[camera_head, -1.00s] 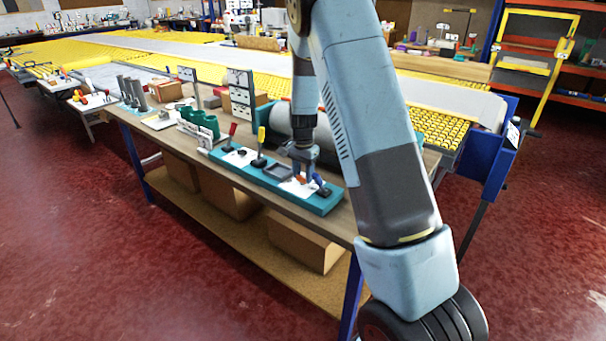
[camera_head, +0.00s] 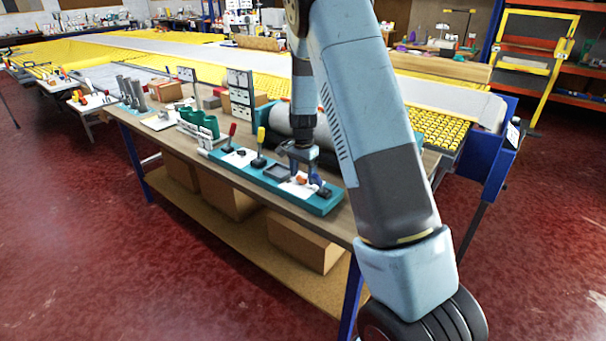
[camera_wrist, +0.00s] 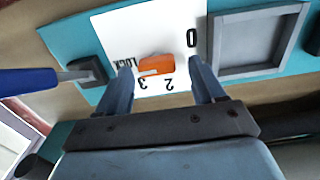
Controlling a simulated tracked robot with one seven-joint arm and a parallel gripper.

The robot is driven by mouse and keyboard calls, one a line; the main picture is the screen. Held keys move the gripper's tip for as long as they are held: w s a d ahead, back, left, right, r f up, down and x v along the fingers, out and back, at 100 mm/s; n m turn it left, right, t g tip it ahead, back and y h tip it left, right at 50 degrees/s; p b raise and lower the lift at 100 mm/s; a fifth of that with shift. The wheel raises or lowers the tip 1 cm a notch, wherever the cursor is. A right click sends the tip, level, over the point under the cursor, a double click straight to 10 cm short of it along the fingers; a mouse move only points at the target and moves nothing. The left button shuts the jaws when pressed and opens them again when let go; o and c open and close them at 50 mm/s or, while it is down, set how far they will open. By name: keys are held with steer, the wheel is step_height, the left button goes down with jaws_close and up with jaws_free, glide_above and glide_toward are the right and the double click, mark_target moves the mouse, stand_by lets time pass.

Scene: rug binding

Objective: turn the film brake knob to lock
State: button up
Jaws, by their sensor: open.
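The film brake knob (camera_wrist: 156,65) is an orange bar on a white dial plate (camera_wrist: 150,30). In the wrist view the plate shows LOCK at the knob's left, 3 and 2 below it and 0 at upper right. The bar lies nearly crosswise, its left end close to LOCK; I cannot tell which end is the pointer. My gripper (camera_wrist: 160,72) is open, one finger left and one right of the knob, with gaps visible. Finger contact does not show. In the head view my gripper (camera_head: 303,172) stands over the orange knob (camera_head: 300,180) at the teal panel's right part.
The teal panel (camera_head: 228,167) lies along the bench's front edge. A grey square tray (camera_wrist: 255,42) is right of the dial, and a blue-handled lever (camera_wrist: 28,80) is left. A red-handled lever (camera_head: 232,130) and a yellow-handled lever (camera_head: 261,137) stand farther left. A grey roll is behind.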

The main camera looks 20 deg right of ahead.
steer(key=shift+r, duration=0.1)
step_height(320, 180, up, 14)
steer(key=shift+f, duration=0.25)
stand_by(0.4)
